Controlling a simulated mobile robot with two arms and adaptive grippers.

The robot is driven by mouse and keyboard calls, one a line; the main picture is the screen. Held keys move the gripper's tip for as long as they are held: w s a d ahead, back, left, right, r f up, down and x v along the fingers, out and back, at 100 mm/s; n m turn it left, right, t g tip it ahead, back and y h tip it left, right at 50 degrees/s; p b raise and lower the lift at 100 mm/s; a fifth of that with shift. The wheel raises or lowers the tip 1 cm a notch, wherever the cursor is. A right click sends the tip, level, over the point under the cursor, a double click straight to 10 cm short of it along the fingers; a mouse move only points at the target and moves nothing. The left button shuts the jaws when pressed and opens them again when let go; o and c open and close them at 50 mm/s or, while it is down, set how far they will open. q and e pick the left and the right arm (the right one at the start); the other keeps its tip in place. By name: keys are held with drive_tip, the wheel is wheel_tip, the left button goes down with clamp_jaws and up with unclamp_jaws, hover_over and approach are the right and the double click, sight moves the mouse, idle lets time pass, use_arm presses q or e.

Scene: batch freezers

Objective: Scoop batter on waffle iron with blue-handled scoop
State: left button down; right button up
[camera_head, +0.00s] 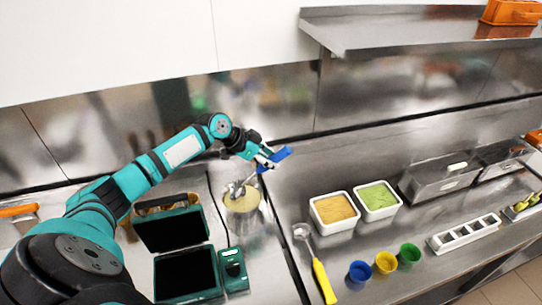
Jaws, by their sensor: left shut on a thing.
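My left gripper (266,157) is shut on the blue handle of the scoop (279,158). The scoop's metal bowl (236,189) is at the round container of pale batter (243,201), at its upper left part; I cannot tell how deep it sits in the batter. The waffle iron (186,272) stands open to the left of the batter, with dark plates and a teal frame. Its raised lid (172,228) is at the back. My right gripper is not in view.
A yellow-handled scoop (319,273) lies on the counter to the right. Beyond it are tubs of orange (335,208) and green (378,197) food, and blue (359,272), yellow (386,262) and green (409,254) cups. A metal shelf (400,30) hangs above.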

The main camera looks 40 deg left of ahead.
sight(281, 159)
use_arm(q)
drive_tip(key=shift+f, duration=0.7)
drive_tip(key=shift+s+a, duration=0.8)
drive_tip(key=shift+s, duration=0.25)
drive_tip(key=shift+w+d+r+g+y, duration=0.4)
drive_tip(key=shift+w+d+g, duration=0.15)
drive_tip(key=shift+w, duration=0.1)
drive_tip(key=shift+w+d+r+g+y, duration=0.25)
drive_tip(key=shift+w+d+g+y, duration=0.2)
drive_tip(key=shift+w+g, duration=0.15)
drive_tip(key=shift+w+d+g+y, duration=0.35)
drive_tip(key=shift+w+d+g, duration=0.05)
drive_tip(key=shift+w+g, duration=0.15)
drive_tip(key=shift+w+d+f+g+y, duration=0.3)
drive_tip(key=shift+g+y, duration=0.15)
drive_tip(key=shift+g, duration=0.1)
drive_tip(key=shift+w+d+f+g+y, duration=0.15)
drive_tip(key=shift+w+f+g+y, duration=0.1)
drive_tip(key=shift+g+y, duration=0.25)
drive_tip(key=shift+d, duration=0.1)
